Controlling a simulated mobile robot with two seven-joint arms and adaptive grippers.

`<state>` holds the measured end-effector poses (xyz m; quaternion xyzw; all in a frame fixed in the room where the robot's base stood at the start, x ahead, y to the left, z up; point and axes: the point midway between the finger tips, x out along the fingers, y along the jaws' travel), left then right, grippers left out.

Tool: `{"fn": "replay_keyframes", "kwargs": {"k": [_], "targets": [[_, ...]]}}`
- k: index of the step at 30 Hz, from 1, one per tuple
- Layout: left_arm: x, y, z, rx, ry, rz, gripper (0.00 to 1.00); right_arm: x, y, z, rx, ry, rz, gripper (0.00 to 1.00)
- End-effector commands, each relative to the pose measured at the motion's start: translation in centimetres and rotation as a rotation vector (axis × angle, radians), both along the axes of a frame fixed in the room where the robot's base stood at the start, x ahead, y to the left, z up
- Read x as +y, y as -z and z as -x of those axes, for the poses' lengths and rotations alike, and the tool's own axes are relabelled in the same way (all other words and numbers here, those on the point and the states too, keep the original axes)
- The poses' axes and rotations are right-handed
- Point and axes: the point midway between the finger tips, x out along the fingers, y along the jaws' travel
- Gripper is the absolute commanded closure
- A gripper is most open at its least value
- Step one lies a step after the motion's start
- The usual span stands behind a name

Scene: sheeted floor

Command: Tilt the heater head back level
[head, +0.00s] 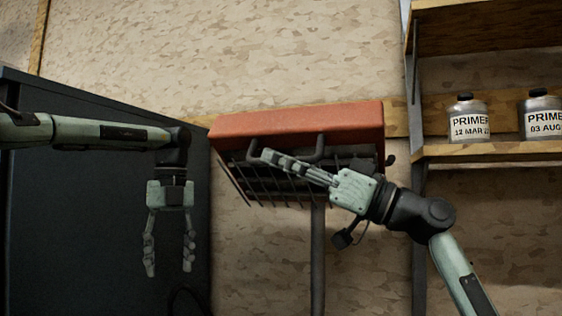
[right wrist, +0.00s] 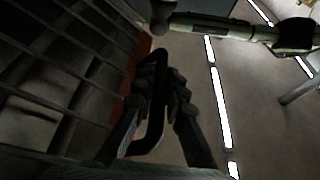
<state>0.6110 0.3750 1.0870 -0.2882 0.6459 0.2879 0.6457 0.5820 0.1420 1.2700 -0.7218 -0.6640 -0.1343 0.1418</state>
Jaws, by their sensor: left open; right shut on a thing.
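The heater head (head: 300,122) has a red housing and a dark wire grille (head: 250,184) on its underside, facing down and toward me. It sits on a grey pole (head: 317,265). A dark bar handle (head: 319,148) stands out from its front. My right gripper (head: 268,158) reaches in from the right and is shut on the handle. In the right wrist view the fingers (right wrist: 168,78) close around the handle (right wrist: 152,140), beside the grille (right wrist: 75,65). My left gripper (head: 169,270) hangs fingers down, open and empty, left of the heater and apart from it.
A dark cabinet or panel (head: 95,215) stands behind my left arm. On the right, a wooden shelf (head: 490,152) carries primer cans (head: 468,118). A dark knob (head: 390,160) sticks out at the heater's right end. The wall (head: 260,60) above the heater is clear.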

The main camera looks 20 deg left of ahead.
Motion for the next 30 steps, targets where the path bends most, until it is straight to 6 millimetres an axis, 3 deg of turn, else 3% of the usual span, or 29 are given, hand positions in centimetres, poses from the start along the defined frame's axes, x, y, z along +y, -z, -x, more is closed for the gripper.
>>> {"fn": "replay_keyframes", "kwargs": {"k": [11, 30], "targets": [[0.0, 0.0, 0.0, 0.0, 0.0, 0.0, 0.51, 0.0, -2.1, 0.0, 0.144, 0.003, -0.01, 1.0], [0.0, 0.0, 0.0, 0.0, 0.0, 0.0, 0.51, -0.2, -8.8, -2.5, 0.709, 0.002, -0.058, 1.0]]}}
